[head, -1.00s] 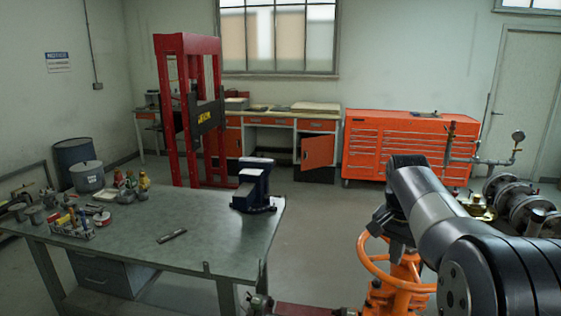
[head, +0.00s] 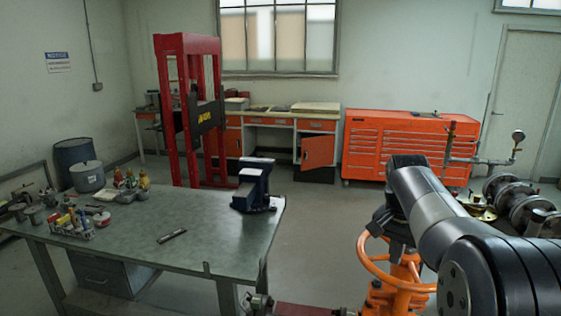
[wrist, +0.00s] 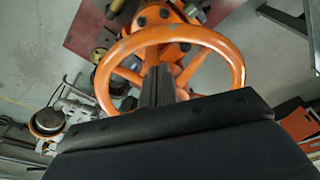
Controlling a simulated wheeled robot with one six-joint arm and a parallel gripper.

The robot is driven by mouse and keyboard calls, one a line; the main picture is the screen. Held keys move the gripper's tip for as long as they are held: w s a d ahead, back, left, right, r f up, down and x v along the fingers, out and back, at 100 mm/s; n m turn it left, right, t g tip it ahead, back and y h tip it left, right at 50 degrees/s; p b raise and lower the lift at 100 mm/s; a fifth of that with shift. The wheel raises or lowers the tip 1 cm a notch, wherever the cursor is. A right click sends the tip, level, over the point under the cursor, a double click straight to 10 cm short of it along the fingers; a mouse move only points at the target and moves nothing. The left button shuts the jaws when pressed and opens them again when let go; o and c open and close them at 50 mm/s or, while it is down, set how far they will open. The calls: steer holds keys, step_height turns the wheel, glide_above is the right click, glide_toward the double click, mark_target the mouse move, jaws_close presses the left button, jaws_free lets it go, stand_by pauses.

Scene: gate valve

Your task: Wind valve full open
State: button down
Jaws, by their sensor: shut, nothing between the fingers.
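The gate valve's orange handwheel (head: 370,262) stands at the lower right of the head view, on an orange valve body (head: 388,297). It fills the upper middle of the wrist view (wrist: 240,62), with its rim and spokes showing. My gripper (wrist: 158,72) is shut and empty. Its fingers lie over the inside of the wheel near the hub in the wrist view, and I cannot tell whether they touch a spoke. In the head view my arm hides the right side of the wheel and most of the gripper.
A steel workbench (head: 110,245) with a blue vise (head: 254,186) stands left of the valve. Pipework with flanges (head: 508,200) and a gauge (head: 519,136) is at the right. A red press (head: 185,110) and orange tool chest (head: 410,148) stand behind. Floor between is clear.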

steer(key=shift+f, duration=0.15)
step_height(320, 180, down, 5)
steer(key=b, duration=0.3)
steer(key=shift+f, duration=0.15)
stand_by(0.5)
steer(key=shift+d, duration=0.1)
steer(key=s+d, duration=0.3)
steer(key=d, duration=0.3)
step_height(320, 180, up, 7)
steer(key=p, duration=0.7)
steer(key=shift+w, duration=0.2)
